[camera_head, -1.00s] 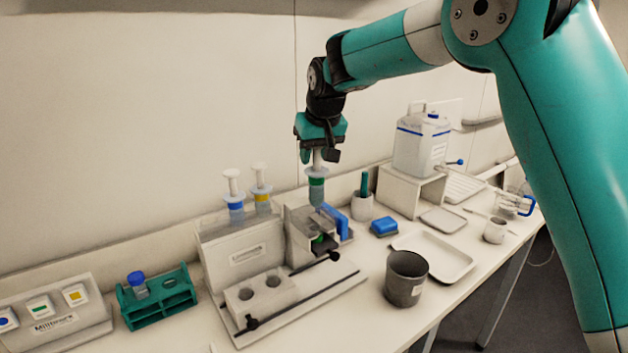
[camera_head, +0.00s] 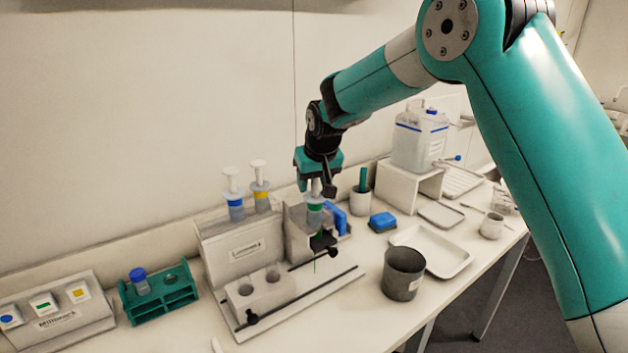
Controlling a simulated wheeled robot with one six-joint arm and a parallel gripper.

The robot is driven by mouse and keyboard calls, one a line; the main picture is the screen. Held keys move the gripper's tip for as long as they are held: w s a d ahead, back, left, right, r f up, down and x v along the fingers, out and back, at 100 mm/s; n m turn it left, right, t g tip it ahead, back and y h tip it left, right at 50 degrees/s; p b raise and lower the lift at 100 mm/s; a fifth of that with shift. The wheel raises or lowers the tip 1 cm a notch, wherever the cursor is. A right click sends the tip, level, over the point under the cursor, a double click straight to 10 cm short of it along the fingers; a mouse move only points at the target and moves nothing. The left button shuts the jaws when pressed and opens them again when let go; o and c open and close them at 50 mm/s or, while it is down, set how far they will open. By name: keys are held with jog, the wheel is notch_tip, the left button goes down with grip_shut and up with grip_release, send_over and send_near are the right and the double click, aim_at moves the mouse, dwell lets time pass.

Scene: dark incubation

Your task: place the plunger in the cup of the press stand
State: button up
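The plunger (camera_head: 314,217) is a clear syringe-like piece with a white top and a green band. My gripper (camera_head: 316,188) has its fingers on either side of the white top and appears shut on it, holding it upright. The plunger's lower end is over or inside the opening of the white press stand (camera_head: 296,236), behind a black part (camera_head: 323,241). The cup is hidden there, so I cannot tell whether the plunger touches it. A thin dark line shows just below the black part.
Blue-banded (camera_head: 235,200) and yellow-banded (camera_head: 260,190) plungers stand in a labelled white rack (camera_head: 243,249) to the left. A block with two holes (camera_head: 259,290) is in front. A grey beaker (camera_head: 403,272), white tray (camera_head: 452,262) and blue block (camera_head: 382,222) lie right.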

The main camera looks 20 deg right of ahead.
jog(key=shift+o, duration=1)
jog(key=shift+r, duration=0.1)
jog(key=shift+r, duration=0.2)
jog(key=b+v, duration=0.3)
jog(key=v, duration=0.9)
jog(key=s+a+f+n+g+y, duration=0.1)
jog(key=s+f+n, duration=0.1)
jog(key=s, duration=0.9)
jog(key=s+a+f+n+g+y, duration=0.1)
jog(key=s+a+f+n+g, duration=0.1)
jog(key=s, duration=1)
jog(key=s+a+f+n+g+y, duration=0.1)
jog(key=s+a+f+n, duration=0.1)
jog(key=s, duration=1)
jog(key=shift+s+f+g+y, duration=0.15)
jog(key=shift+f+g+y, duration=0.2)
jog(key=shift+f, duration=0.45)
